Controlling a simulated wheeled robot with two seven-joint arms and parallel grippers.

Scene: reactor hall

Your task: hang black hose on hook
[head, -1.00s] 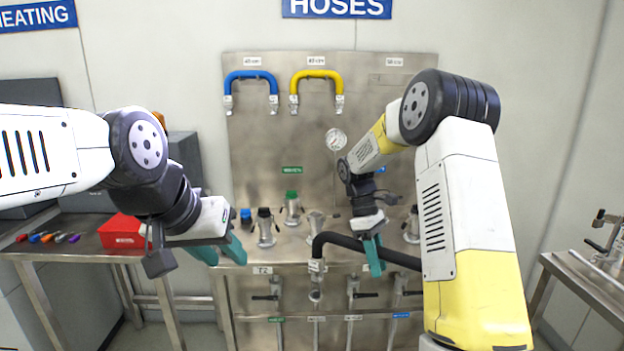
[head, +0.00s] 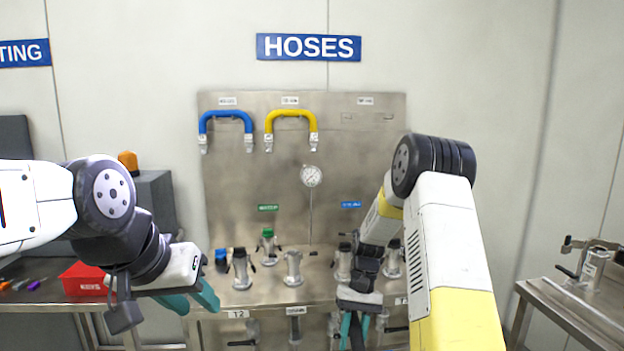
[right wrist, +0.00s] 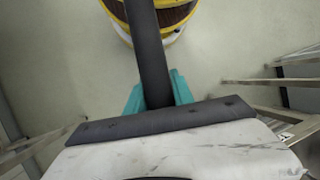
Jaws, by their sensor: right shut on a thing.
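My right gripper (head: 356,332) is shut on the black hose (head: 357,341), low in front of the bench. The hose is mostly cut off by the bottom edge of the head view. In the right wrist view the hose (right wrist: 149,55) runs straight between the teal fingers (right wrist: 152,92) and out at the top. The empty hook place (head: 367,117) is at the panel's upper right, under a white label; its small hooks are faint. My left gripper (head: 192,300) is open and empty at the bench's front left.
A blue hose (head: 226,117) and a yellow hose (head: 291,115) hang on the steel panel (head: 250,180). A gauge (head: 311,176) sits below them. Several metal fittings (head: 293,268) stand along the bench. A red box (head: 82,279) is at left, a side table (head: 575,310) at right.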

